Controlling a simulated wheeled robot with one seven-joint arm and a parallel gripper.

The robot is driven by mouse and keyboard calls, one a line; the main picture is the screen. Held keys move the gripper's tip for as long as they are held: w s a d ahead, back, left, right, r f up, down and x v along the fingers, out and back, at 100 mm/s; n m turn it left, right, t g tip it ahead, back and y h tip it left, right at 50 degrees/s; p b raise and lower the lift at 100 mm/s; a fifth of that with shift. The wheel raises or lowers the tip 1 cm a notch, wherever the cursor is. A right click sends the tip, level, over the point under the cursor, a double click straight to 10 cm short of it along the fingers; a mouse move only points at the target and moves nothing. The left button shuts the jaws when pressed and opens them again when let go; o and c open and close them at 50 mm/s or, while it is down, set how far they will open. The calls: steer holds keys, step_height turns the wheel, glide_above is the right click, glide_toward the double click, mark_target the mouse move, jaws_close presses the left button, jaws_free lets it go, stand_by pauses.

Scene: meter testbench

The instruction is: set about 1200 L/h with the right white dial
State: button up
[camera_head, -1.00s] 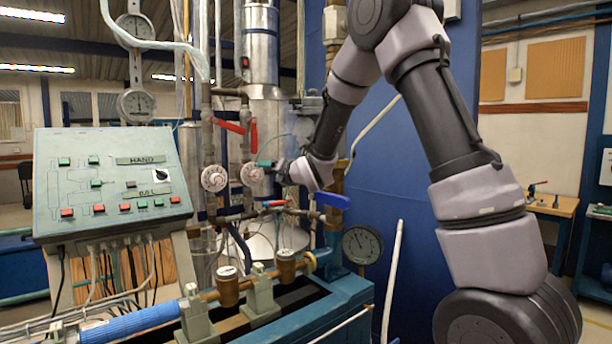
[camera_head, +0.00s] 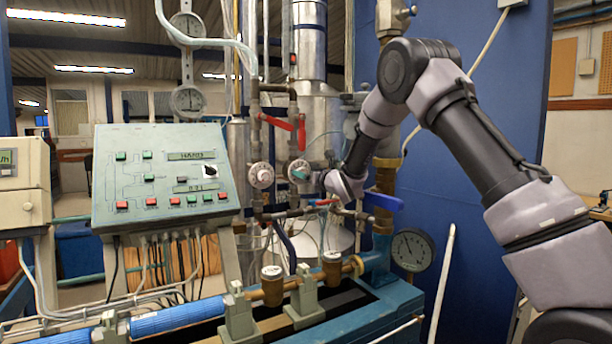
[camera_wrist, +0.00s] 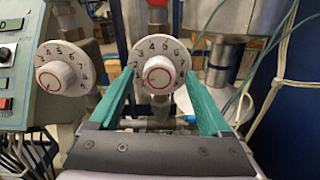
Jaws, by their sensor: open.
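The right white dial (camera_head: 298,171) sits on the pipework in the middle of the head view, partly covered by my gripper (camera_head: 301,174). In the wrist view the right dial (camera_wrist: 158,50) is a numbered white disc with a round centre knob (camera_wrist: 157,76) and a red line on it. My gripper (camera_wrist: 159,78) is open, with teal fingers on either side of this knob. I cannot tell whether they touch it. The left white dial (camera_head: 261,175), of the same kind, is left of my gripper and also shows in the wrist view (camera_wrist: 62,68).
A meter box with a green display (camera_head: 8,158), its reading cut off except "/h", stands at the left edge. A sloped control panel (camera_head: 140,183) has several buttons. Red levers (camera_head: 301,130), a blue valve handle (camera_head: 384,201) and a pressure gauge (camera_head: 413,250) are near my arm.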

steer(key=shift+w+a, duration=0.25)
steer(key=shift+w, duration=0.1)
jaws_close()
